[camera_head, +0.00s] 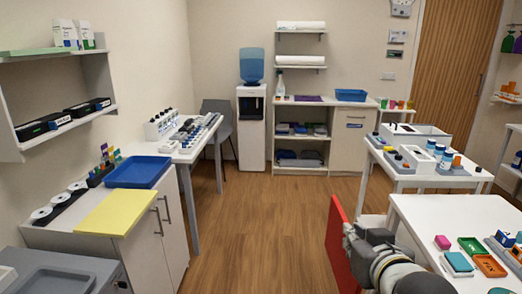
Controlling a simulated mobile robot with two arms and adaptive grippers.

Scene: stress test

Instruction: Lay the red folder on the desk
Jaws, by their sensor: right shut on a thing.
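The red folder (339,246) is held on edge, seen nearly edge-on, at the lower right of the middle in the head view. My right gripper (349,234) is shut on it, with the arm coming in from the bottom right. The folder is in front of the near right white table's left edge, apart from any surface that I can make out. A white desk (168,148) with a grey chair behind it stands along the left wall, with several small items on it. My left gripper is not in view.
The near right white table (420,209) carries small coloured trays and blocks. A second white table (405,178) behind it holds boxes and bottles. A cabinet with a yellow mat (112,211) and blue tray (139,171) stands at left. The wooden floor (262,225) between is clear.

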